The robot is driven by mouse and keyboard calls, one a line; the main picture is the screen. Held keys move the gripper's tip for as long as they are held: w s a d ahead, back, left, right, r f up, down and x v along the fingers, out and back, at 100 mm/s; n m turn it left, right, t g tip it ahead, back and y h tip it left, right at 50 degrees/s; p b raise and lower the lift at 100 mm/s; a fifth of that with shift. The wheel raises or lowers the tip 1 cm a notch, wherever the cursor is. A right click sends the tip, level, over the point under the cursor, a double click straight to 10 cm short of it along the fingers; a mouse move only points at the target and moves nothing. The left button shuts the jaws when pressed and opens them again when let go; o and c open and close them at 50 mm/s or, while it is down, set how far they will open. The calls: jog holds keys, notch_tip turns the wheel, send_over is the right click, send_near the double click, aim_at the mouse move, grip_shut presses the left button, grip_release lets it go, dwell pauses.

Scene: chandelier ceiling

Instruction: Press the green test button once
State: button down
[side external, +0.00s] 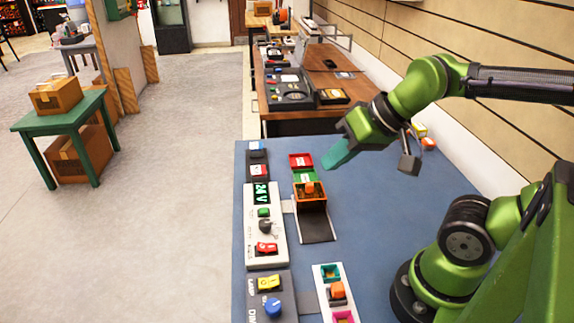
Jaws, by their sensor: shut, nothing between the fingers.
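A white panel (251,232) near the left edge of the blue bench carries a small green button (264,212). The button sits just below a green "24 V" display (261,193) and above a black knob (265,227). My gripper (328,165) has teal fingers, is shut and empty, and is held in the air above the bench. In the picture it is up and to the right of the button, apart from it.
A red rocker switch (266,248) is lower on the panel. To the right stand red and green trays (302,161) and an orange box (311,191). A grey panel with a blue knob (272,307) is in front. The blue bench top (370,210) is clear towards my base.

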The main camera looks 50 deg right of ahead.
jog(key=w+d+f+n+h, duration=0.4)
jog(key=w+d+f+n, duration=0.3)
jog(key=w+d, duration=0.45)
jog(key=n+t+y, duration=0.1)
jog(key=n+y, duration=0.5)
jog(key=n, duration=0.5)
send_over(268, 211)
notch_tip(268, 211, down, 4)
jog(key=shift+w, duration=0.1)
jog(key=shift+f, duration=4.35)
